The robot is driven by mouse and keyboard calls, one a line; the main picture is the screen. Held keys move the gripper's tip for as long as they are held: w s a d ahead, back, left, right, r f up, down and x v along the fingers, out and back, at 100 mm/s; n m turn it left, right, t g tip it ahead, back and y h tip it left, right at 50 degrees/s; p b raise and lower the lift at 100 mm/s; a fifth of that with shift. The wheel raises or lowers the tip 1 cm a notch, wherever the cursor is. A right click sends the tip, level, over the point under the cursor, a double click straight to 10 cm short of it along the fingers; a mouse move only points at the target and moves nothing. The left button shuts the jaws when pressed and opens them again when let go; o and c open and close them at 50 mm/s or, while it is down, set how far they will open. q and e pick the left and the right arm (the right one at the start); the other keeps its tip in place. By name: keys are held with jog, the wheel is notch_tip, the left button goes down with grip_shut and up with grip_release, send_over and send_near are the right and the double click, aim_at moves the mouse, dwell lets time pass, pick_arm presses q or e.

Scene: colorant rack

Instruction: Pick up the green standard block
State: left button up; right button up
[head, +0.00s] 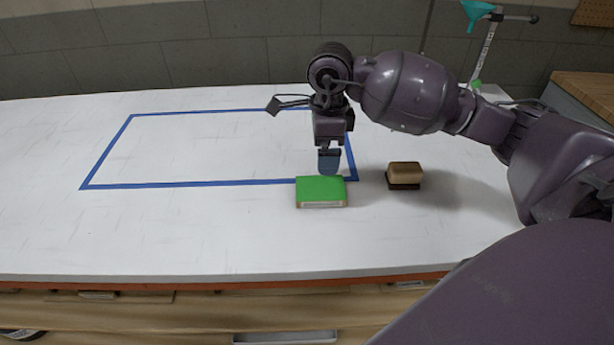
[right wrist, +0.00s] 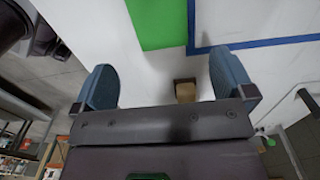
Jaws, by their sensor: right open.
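The green standard block (head: 321,189) lies flat on the white table, just in front of the blue tape's near right corner. Its top is green and its front edge is pale. In the right wrist view the green block (right wrist: 160,22) shows at the top, beyond the fingers and cut off by the frame edge. My right gripper (head: 329,162) hangs pointing down, above and just behind the block in the head view. My left gripper is not in view.
A tan and dark brown block (head: 404,174) sits right of the green block; it also shows in the right wrist view (right wrist: 186,91). A blue tape rectangle (head: 200,185) marks the table (head: 150,235). Its inside is clear. A stand with a teal funnel (head: 478,12) is at the back right.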

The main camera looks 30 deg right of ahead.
send_over(323, 187)
notch_tip(323, 187, down, 5)
jog(key=shift+d+r+b, duration=0.1)
jog(key=shift+b, duration=0.2)
jog(key=shift+f, duration=0.75)
notch_tip(323, 187, down, 4)
jog(key=shift+r, duration=0.25)
jog(key=shift+f+b, duration=0.3)
jog(key=shift+f, duration=0.15)
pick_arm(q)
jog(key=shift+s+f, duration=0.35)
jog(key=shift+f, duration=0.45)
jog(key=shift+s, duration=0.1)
pick_arm(e)
jog(key=shift+c, duration=0.5)
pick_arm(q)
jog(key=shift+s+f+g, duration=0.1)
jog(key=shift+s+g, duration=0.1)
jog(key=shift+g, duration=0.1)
pick_arm(e)
jog(key=c, duration=0.7)
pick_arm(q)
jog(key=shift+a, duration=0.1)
pick_arm(e)
jog(key=shift+o, duration=0.2)
jog(key=shift+r, duration=0.1)
